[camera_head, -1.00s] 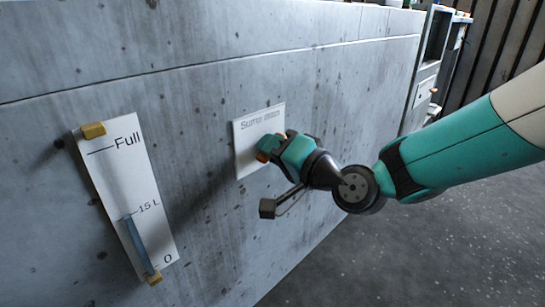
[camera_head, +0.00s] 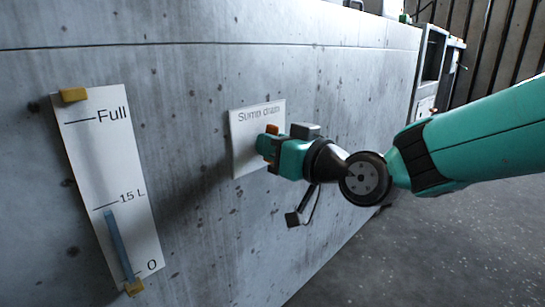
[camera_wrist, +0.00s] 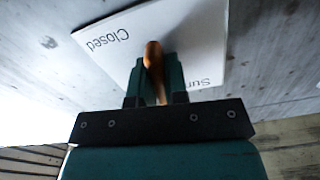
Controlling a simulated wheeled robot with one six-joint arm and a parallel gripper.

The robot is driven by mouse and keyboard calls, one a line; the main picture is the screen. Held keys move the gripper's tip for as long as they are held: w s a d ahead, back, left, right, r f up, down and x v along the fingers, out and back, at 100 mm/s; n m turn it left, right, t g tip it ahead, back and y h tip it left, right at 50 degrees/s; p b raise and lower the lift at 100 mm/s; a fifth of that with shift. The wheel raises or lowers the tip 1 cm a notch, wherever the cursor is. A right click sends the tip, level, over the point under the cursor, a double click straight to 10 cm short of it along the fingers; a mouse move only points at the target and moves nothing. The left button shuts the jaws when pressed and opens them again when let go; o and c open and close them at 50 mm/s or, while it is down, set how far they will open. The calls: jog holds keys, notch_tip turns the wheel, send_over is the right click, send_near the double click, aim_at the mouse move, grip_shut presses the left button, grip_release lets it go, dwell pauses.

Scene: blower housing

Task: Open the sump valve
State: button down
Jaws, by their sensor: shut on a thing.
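A white plate labelled "Sump drain" (camera_head: 243,150) is fixed to the concrete wall in the head view. In the wrist view the plate (camera_wrist: 205,40) shows the word "Closed" to the left of an orange handle (camera_wrist: 153,58), partly cut off text to its right. My gripper (camera_head: 263,146) is at the plate, with a bit of the orange handle (camera_head: 272,129) showing above it. In the wrist view my gripper's fingers (camera_wrist: 155,76) stand on both sides of the handle and are shut on it. The handle's base is mostly hidden in the head view.
A white gauge (camera_head: 108,180) marked Full, 15 L and 0 hangs on the wall to the left. Its blue column (camera_head: 118,245) ends just below the 15 L mark. A grey cabinet (camera_head: 430,70) stands at the wall's far end. Open floor (camera_head: 440,240) lies at right.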

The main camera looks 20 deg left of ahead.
jog(key=shift+f+n+b, duration=0.1)
jog(key=shift+n+b, duration=0.45)
jog(key=shift+n, duration=0.25)
jog(key=c, duration=1.1)
grip_release()
jog(key=shift+c, duration=0.2)
jog(key=p+v, duration=0.1)
jog(key=v, duration=1.6)
jog(key=shift+s+d, duration=0.2)
jog(key=shift+d, duration=0.05)
